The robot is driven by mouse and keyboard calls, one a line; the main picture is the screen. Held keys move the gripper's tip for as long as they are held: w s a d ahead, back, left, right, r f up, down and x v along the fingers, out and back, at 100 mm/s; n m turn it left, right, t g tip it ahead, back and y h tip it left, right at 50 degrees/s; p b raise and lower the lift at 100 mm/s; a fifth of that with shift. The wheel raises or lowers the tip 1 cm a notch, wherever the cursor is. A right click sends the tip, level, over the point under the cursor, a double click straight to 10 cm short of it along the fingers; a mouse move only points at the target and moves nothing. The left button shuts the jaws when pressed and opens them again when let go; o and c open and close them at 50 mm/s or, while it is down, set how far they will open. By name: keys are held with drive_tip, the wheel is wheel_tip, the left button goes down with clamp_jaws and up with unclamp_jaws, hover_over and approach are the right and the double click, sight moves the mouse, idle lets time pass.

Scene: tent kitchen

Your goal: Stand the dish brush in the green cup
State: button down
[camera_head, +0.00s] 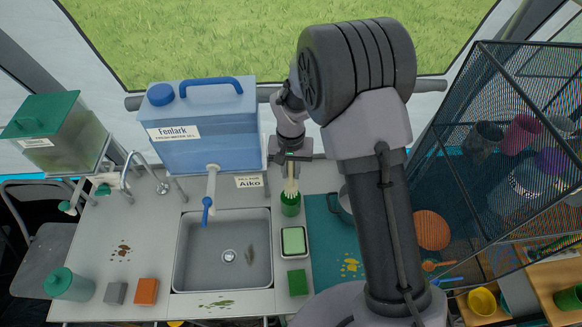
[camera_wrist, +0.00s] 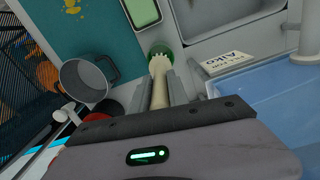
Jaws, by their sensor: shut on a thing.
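My gripper (camera_head: 291,162) is shut on the pale dish brush (camera_head: 291,186) and points down above the green cup (camera_head: 290,206). In the wrist view, the brush (camera_wrist: 158,92) runs between the two fingers, with its splayed pale end away from me. That end overlaps the mouth of the green cup (camera_wrist: 172,50). The brush looks about upright in the head view. The cup stands on the counter just right of the sink. I cannot tell whether the brush's lower end is inside the cup or just above it.
The sink (camera_head: 222,265) lies left of the cup, with the blue water container (camera_head: 203,125) behind it. A tray with a green sponge (camera_head: 293,241) is in front of the cup. A grey pot (camera_wrist: 88,82) stands on the teal mat (camera_wrist: 85,25). A mesh rack (camera_head: 450,150) is at right.

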sight(291, 185)
wheel_tip(291, 185, down, 8)
drive_tip(key=b, duration=0.6)
drive_tip(key=shift+r, duration=0.35)
drive_tip(key=c, duration=1.2)
unclamp_jaws()
wheel_tip(291, 185, up, 17)
drive_tip(key=p, duration=0.3)
drive_tip(key=shift+r, duration=0.2)
